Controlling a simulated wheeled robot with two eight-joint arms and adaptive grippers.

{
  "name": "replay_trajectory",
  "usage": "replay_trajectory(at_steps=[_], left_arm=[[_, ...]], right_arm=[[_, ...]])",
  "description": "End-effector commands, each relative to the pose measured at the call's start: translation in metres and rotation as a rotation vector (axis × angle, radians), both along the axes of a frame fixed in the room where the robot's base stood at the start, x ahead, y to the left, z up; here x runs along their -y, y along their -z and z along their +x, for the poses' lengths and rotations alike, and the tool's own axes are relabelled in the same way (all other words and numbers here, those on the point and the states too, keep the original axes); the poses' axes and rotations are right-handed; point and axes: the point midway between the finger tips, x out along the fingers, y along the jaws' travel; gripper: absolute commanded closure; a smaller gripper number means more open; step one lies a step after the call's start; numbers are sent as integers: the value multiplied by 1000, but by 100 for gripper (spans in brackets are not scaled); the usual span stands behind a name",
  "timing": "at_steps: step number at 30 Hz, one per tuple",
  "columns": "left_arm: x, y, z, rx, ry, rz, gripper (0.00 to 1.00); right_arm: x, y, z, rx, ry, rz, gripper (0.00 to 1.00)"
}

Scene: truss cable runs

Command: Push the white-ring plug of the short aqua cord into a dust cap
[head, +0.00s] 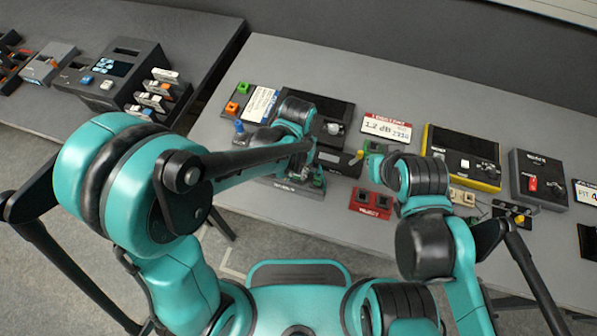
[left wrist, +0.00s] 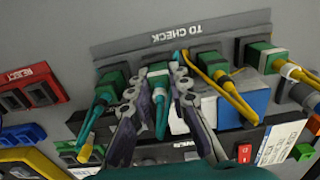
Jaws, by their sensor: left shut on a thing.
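My left gripper (left wrist: 158,78) is shut on a green plug (left wrist: 157,68) with an aqua cord (left wrist: 161,115), at the grey TO CHECK rack (left wrist: 130,50). A pale band shows on this plug between the fingers. Another green plug with an aqua cord (left wrist: 92,118) sits to its left. Two plugs with yellow cords (left wrist: 232,92) sit to its right. In the head view my left gripper (head: 308,172) is over the rack, mostly hidden by its arm. My right gripper's fingers are hidden behind its arm in the head view. I cannot pick out a dust cap with certainty.
A red REJECT block (head: 371,203) with dark sockets stands right of the rack. Green (head: 243,88), orange (head: 232,107) and blue (head: 240,126) pieces stand at the table's left. A yellow-edged box (head: 462,155) and a dark box (head: 538,178) stand at the right.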

Motion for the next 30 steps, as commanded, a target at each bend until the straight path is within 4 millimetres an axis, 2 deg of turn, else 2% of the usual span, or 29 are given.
replay_trajectory(at_steps=[30], left_arm=[[0, -46, 0, 0, 0, 0, 100]], right_arm=[[0, -35, 0, 0, 0, 0, 100]])
